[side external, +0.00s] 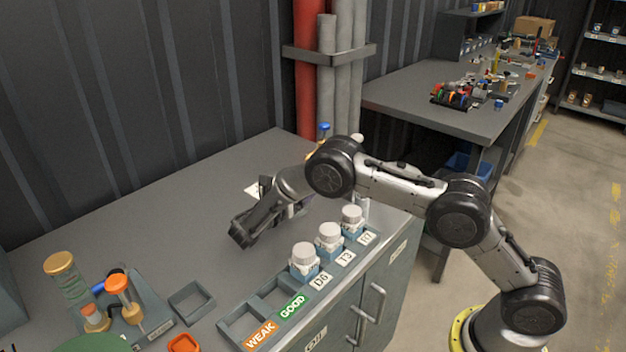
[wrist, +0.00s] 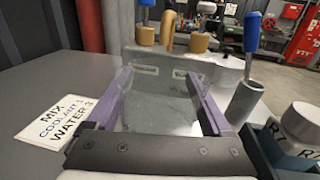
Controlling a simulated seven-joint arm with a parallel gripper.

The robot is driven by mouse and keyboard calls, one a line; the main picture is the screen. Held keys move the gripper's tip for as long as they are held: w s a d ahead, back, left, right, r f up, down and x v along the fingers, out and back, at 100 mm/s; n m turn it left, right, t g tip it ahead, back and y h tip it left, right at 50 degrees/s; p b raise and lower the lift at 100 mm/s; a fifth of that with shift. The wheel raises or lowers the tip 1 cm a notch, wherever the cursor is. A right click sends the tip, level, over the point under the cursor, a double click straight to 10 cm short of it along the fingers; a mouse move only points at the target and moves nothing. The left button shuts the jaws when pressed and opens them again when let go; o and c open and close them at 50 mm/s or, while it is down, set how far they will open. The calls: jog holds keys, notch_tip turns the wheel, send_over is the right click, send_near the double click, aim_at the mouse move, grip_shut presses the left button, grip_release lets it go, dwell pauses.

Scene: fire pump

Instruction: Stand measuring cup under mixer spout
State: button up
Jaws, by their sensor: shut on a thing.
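A clear, see-through vessel (wrist: 160,100), which looks like the measuring cup, sits between the two purple fingers of my gripper (wrist: 160,78). The fingers are shut on its sides, and its outline is faint. The grey mixer (wrist: 229,64) with tan knobs and blue-tipped levers stands directly beyond the cup in the wrist view. I cannot make out its spout, or whether the cup touches the bench. In the side view my gripper is low over the bench; my arm hides the cup and most of the mixer, leaving a blue knob (side external: 323,127) showing.
A mix-ratio card (wrist: 57,120) lies left of my gripper. A grey tube with a blue-handled tool (wrist: 243,100) stands to the right. White-capped bottles (side external: 303,258) sit in a labelled rack along the front edge. Orange-capped items (side external: 60,265) stand at left. Pipes (side external: 327,70) rise behind.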

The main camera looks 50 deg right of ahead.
jog(key=d, duration=0.4)
jog(key=shift+w+d, duration=0.25)
jog(key=shift+w, duration=0.05)
jog(key=shift+d+f, duration=0.1)
jog(key=shift+f, duration=0.65)
jog(key=shift+f, duration=0.15)
jog(key=o, duration=1.2)
jog(key=shift+o, duration=0.2)
